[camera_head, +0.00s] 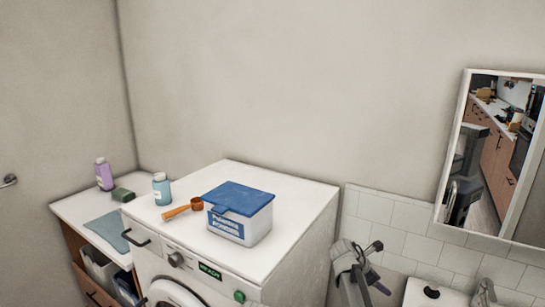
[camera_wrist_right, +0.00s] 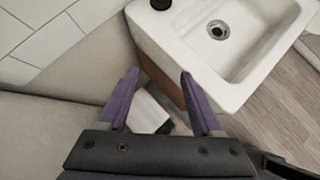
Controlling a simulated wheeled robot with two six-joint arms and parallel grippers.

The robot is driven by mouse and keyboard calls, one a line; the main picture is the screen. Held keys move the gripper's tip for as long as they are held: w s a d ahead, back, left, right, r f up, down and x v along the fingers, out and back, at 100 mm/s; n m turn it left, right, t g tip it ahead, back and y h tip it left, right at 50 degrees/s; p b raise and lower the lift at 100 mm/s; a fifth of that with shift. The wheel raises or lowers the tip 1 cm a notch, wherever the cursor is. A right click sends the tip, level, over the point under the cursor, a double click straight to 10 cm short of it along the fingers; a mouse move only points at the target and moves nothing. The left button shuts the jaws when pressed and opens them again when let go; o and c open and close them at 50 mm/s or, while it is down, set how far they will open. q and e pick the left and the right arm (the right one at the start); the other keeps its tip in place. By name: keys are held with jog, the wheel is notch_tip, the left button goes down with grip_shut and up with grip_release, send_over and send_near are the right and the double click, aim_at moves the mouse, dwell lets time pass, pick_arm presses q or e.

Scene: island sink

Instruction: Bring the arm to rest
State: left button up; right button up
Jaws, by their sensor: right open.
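My right gripper (camera_head: 366,285) is beside the right side of the washing machine, in front of the tiled wall. It also shows in the right wrist view (camera_wrist_right: 158,80), where its two purple fingers are spread apart with nothing held between them. Below the fingers, a white object with a dark edge (camera_wrist_right: 153,108) shows in part; I cannot tell what it is. My left gripper does not show in either view.
The washing machine (camera_head: 290,190) carries a blue-lidded powder box (camera_head: 240,228), an orange scoop (camera_head: 182,209) and a white-blue bottle (camera_head: 161,189). A purple bottle (camera_head: 104,174) stands on the left counter. A white sink (camera_wrist_right: 255,75) and a mirror (camera_head: 505,160) are at right.

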jog(key=s+a+f+m+g+y, duration=0.1)
jog(key=s+a+f+m+y, duration=0.2)
jog(key=s+a+m, duration=0.5)
jog(key=s+a+f+m+g+y, duration=0.1)
jog(key=s+a+f+m+y, duration=0.2)
jog(key=s+a+m, duration=0.5)
jog(key=s+a+y, duration=0.1)
jog(key=s+a, duration=0.7)
jog(key=a, duration=0.3)
jog(key=shift+s+a, duration=0.25)
jog(key=shift+s, duration=0.05)
jog(key=shift+f, duration=0.1)
